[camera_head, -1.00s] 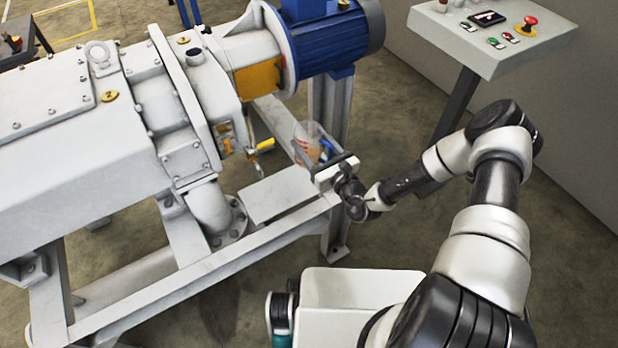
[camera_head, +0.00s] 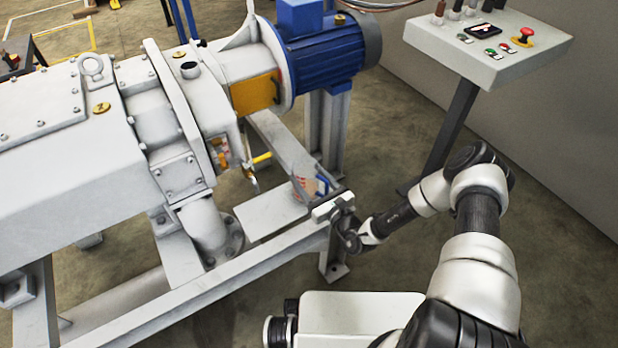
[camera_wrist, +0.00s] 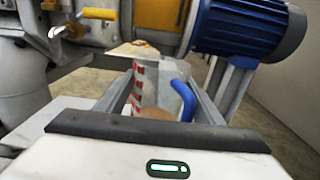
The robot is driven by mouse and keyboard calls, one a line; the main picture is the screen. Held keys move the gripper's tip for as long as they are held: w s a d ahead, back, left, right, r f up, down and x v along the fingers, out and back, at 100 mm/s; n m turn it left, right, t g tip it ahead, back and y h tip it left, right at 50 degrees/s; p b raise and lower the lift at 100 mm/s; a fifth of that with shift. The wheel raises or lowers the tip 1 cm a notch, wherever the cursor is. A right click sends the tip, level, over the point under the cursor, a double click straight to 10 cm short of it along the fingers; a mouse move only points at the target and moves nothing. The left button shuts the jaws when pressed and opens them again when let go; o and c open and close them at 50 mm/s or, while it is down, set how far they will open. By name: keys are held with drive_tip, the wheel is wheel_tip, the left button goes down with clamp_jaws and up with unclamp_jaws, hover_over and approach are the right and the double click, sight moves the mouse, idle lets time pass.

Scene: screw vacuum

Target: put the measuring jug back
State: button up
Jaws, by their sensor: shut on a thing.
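The measuring jug (camera_head: 304,187) is clear, with red markings and a blue handle. In the wrist view the jug (camera_wrist: 146,92) stands roughly upright between my fingers, with its blue handle on the right and something brownish inside. My gripper (camera_head: 318,192) is shut on the jug, at the near right end of the machine's frame. In the head view, my gripper partly covers the jug. The jug's base is hidden, so I cannot tell whether it touches anything.
A pale flat plate (camera_head: 262,205) lies on the frame left of the jug. The white frame beam (camera_head: 200,275) runs along the front. A yellow-handled valve (camera_wrist: 98,14), a blue motor (camera_head: 325,48) and a control panel (camera_head: 490,45) stand around.

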drive_tip(key=shift+f, duration=0.2)
drive_tip(key=o, duration=1.5)
drive_tip(key=shift+c, duration=0.2)
drive_tip(key=shift+r, duration=0.1)
